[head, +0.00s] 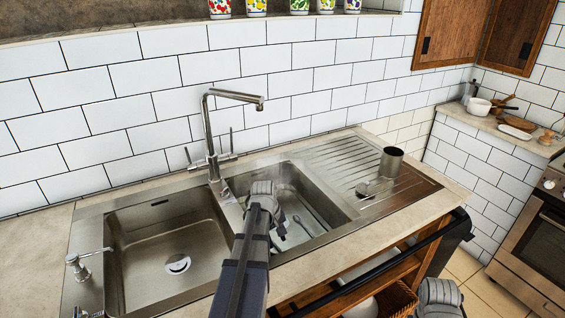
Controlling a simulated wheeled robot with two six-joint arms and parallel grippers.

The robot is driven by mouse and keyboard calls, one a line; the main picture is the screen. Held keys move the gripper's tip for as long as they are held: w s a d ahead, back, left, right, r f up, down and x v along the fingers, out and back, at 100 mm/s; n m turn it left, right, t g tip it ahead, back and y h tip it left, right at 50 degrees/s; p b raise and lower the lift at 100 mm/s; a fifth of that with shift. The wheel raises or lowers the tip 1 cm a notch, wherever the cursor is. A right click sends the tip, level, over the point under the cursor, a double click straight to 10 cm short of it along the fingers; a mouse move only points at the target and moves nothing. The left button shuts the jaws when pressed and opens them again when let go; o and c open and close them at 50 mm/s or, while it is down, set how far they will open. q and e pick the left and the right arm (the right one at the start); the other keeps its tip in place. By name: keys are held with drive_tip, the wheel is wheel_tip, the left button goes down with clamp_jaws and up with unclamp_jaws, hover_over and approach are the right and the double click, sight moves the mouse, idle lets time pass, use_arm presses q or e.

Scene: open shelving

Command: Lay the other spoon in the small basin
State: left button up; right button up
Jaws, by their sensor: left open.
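The small basin (325,205) is the right-hand, narrower bowl of the steel sink. My left gripper (281,226) reaches into it from the front left, open; its wrist covers much of the bowl's left side. A pale shape by its fingers is too small to tell as spoon or finger. A metal spoon (364,189) lies on the ribbed drainboard (335,160), right of the small basin and beside a steel cup (391,164). Part of my right arm's end (440,296) shows low at the right edge; its fingers cannot be made out.
The large basin (160,235) at left is empty but for its drain. A tall tap (210,135) stands behind the basins, and a soap dispenser (80,265) at front left. A dark rail (385,255) runs along the counter front. The right drainboard end is clear.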

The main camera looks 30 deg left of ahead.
use_arm(q)
drive_tip(key=w+r+n+t+h+p, duration=0.1)
drive_tip(key=w+r+n+h+p, duration=0.1)
drive_tip(key=r+n+p, duration=0.3)
drive_tip(key=w+r+n+t+h+p, duration=0.2)
drive_tip(key=r+n+p, duration=0.4)
drive_tip(key=r+p, duration=0.8)
drive_tip(key=shift+w+a+r+h, duration=0.45)
drive_tip(key=shift+w+r+h, duration=0.25)
drive_tip(key=shift+r, duration=2.35)
drive_tip(key=s+d+f+m+g+y, duration=0.1)
drive_tip(key=s+d+f+m+g, duration=0.1)
drive_tip(key=d+m, duration=0.65)
drive_tip(key=s+d+f+m+g+y, duration=0.1)
drive_tip(key=s+d+f+m+g, duration=0.15)
drive_tip(key=d, duration=1.05)
drive_tip(key=s+d+m+y, duration=0.5)
drive_tip(key=s+d+m, duration=0.6)
drive_tip(key=d+m, duration=0.4)
drive_tip(key=shift+s+d+m+g, duration=0.35)
drive_tip(key=shift+s+m+g, duration=0.1)
drive_tip(key=shift+m, duration=0.65)
